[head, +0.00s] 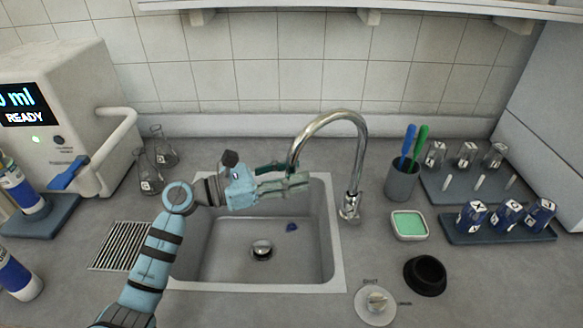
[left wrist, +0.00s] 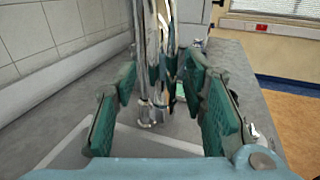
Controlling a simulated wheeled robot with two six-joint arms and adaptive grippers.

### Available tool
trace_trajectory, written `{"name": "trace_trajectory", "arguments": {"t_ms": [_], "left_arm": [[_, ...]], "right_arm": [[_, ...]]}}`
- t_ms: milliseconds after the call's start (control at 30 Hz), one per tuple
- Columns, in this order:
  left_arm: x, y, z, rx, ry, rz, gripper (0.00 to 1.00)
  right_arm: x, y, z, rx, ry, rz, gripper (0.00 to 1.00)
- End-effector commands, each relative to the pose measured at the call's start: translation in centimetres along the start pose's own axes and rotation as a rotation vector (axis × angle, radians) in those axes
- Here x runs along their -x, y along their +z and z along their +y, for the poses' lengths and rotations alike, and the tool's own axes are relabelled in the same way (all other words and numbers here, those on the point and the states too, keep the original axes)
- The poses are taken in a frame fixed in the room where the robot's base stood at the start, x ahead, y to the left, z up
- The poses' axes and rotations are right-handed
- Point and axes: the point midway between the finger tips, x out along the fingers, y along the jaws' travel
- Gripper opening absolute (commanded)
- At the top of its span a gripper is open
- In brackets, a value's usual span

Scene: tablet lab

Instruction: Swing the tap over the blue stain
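The chrome tap (head: 358,160) stands at the right rim of the sink, its curved neck reaching left over the basin. It also shows close up in the left wrist view (left wrist: 153,60). My left gripper (head: 293,179) is at the lower end of the spout, above the basin. In the left wrist view its green fingers (left wrist: 160,78) are spread apart, with the tap between or just beyond them; contact cannot be told. The spout's tip is partly hidden by the fingers. My right gripper is not in view.
The grey sink (head: 215,262) is otherwise empty around its drain (head: 261,249). Glass flasks (head: 150,178) stand at the left.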

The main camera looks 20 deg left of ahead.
Motion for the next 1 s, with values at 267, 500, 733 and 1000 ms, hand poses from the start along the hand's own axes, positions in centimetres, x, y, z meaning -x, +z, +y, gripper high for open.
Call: {"name": "trace_trajectory", "arguments": {"t_ms": [267, 500, 733, 1000], "left_arm": [[-0.2, -0.1, 0.0, -0.001, 0.001, 0.001, 0.37], [-0.2, -0.1, 0.0, -0.001, 0.001, 0.0, 0.0], [-0.2, -0.1, 0.0, -0.001, 0.001, 0.0, 0.0], [0.5, -0.4, 0.5, -0.003, -0.023, 0.0, 0.0]], "right_arm": [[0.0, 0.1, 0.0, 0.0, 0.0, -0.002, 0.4], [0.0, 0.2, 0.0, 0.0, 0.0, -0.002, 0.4], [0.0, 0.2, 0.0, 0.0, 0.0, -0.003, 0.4], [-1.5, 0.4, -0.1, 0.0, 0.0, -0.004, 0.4]]}}
